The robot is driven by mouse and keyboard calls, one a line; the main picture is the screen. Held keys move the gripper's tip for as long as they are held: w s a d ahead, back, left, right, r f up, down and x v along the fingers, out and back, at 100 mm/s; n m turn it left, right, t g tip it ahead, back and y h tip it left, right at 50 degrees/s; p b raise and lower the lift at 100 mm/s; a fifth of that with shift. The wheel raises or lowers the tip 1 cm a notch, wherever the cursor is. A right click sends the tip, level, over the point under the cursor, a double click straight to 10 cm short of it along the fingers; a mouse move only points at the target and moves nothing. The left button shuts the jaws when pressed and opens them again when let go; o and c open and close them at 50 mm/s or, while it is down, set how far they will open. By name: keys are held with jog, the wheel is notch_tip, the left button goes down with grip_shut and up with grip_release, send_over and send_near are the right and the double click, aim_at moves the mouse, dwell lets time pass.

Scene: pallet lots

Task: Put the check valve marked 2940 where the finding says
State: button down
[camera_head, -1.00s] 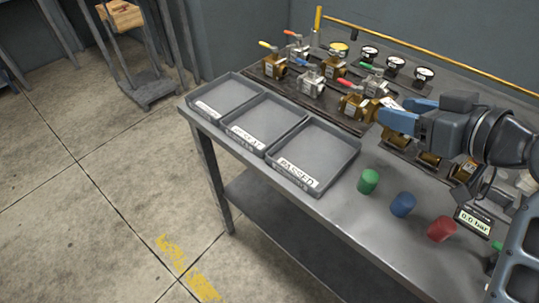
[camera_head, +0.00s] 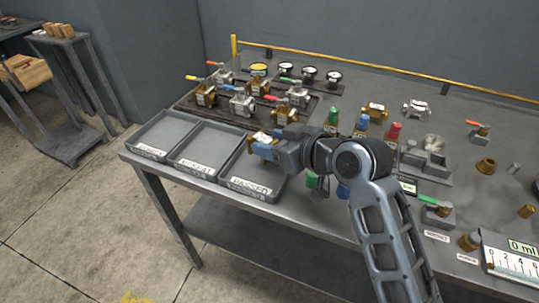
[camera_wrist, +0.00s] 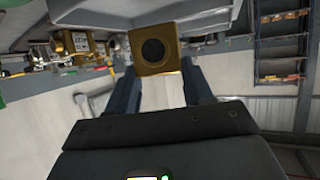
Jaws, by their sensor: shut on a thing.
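My gripper (camera_head: 266,150) is shut on a brass valve (camera_head: 262,137) with a pale tag on it. The gripper and valve are over the right-hand tray, marked PASSED (camera_head: 246,188); I cannot tell the exact height. In the wrist view the brass valve (camera_wrist: 154,48) shows a square end with a dark round hole between my fingers (camera_wrist: 160,82). The number on its tag is not legible. The middle tray (camera_head: 196,167) and left tray (camera_head: 151,152) look empty, and their labels are hard to read. No written finding is legible.
A grey test fixture (camera_head: 424,160) and a scale display (camera_head: 512,262) are further right. A yellow rail runs along the back.

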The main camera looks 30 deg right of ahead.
jog(key=shift+w+a+f, duration=0.15)
jog(key=shift+a+f, duration=0.1)
jog(key=shift+f, duration=1.85)
jog(key=shift+f, duration=0.2)
jog(key=shift+c, duration=2.3)
grip_release()
jog(key=shift+r, duration=0.15)
jog(key=shift+s+d+r, duration=0.1)
jog(key=shift+s, duration=0.15)
jog(key=v, duration=1.1)
jog(key=shift+s+b, duration=0.25)
jog(key=shift+b, duration=0.15)
